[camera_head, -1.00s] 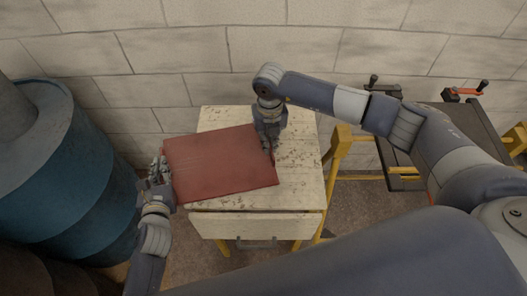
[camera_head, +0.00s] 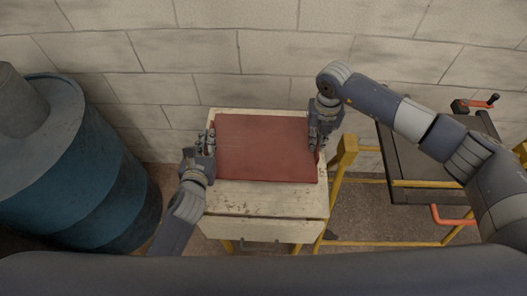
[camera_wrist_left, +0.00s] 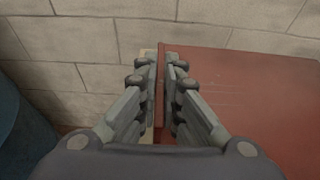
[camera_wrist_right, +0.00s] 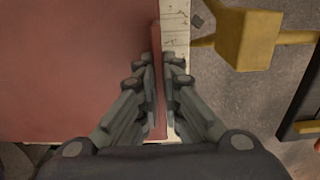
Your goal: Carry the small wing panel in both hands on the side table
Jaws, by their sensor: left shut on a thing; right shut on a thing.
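The wing panel (camera_head: 265,148) is a flat dark-red board, level over the far part of the side table (camera_head: 262,203), a pale worn table with a drawer. I cannot tell whether the panel touches the tabletop. My left gripper (camera_head: 209,141) is shut on the panel's left edge; the panel shows between its fingers in the left wrist view (camera_wrist_left: 235,95). My right gripper (camera_head: 318,142) is shut on the panel's right edge, which also shows in the right wrist view (camera_wrist_right: 75,70). Fingers hide small parts of both edges.
A blue drum (camera_head: 85,165) stands left of the table. A yellow-framed bench with a dark top (camera_head: 425,160) and clamps stands at the right. A block wall (camera_head: 270,60) is close behind the table. The near strip of the tabletop is bare.

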